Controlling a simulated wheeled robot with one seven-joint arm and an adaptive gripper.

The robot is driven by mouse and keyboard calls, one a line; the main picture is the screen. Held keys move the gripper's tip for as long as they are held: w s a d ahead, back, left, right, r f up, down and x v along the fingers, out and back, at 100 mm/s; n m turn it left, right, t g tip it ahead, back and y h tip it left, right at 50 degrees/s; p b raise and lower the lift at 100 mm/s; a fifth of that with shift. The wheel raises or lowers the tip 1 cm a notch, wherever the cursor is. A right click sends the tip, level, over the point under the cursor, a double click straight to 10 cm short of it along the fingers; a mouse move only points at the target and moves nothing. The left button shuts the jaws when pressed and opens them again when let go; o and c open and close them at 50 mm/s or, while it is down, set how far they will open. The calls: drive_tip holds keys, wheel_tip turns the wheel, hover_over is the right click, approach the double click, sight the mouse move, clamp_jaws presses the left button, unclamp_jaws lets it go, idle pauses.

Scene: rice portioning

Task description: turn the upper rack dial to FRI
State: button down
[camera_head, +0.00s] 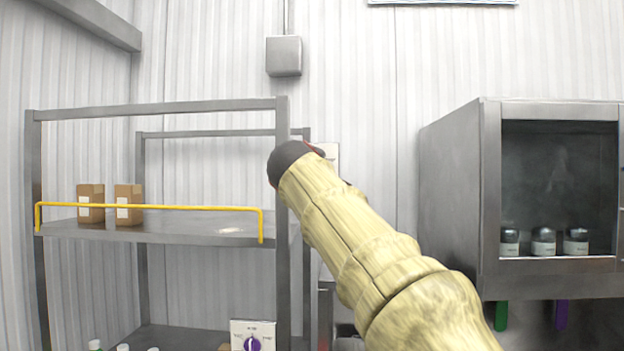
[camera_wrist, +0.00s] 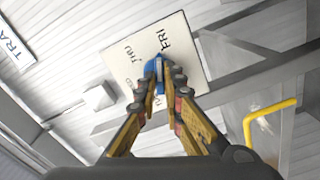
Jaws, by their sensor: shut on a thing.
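The upper rack dial shows in the wrist view as a cream plate (camera_wrist: 190,42) with a blue knob (camera_wrist: 151,68). FRI is printed at the plate's upper right and THU to its left; another label lower down is partly covered. My gripper (camera_wrist: 160,82) is shut on the blue knob, one finger on each side of it. The knob's pointer is hard to make out, so I cannot tell which day it marks. In the head view my arm hides the gripper and knob; only an edge of a pale plate (camera_head: 331,154) shows behind it.
A metal rack (camera_head: 160,232) with a yellow rail (camera_head: 150,207) stands at left, holding two brown boxes (camera_head: 128,204). A lower plate with a purple knob (camera_head: 253,344) sits below. A steel cabinet (camera_head: 458,200) with several jars stands at right.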

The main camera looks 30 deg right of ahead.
drive_tip(key=shift+w+f+m+b, duration=0.1)
drive_tip(key=shift+f+m+b, duration=0.15)
drive_tip(key=shift+m, duration=0.45)
drive_tip(key=shift+r, duration=0.1)
drive_tip(key=c, duration=2)
unclamp_jaws()
drive_tip(key=shift+o, duration=0.4)
drive_tip(key=shift+r, duration=0.15)
drive_tip(key=v, duration=1.2)
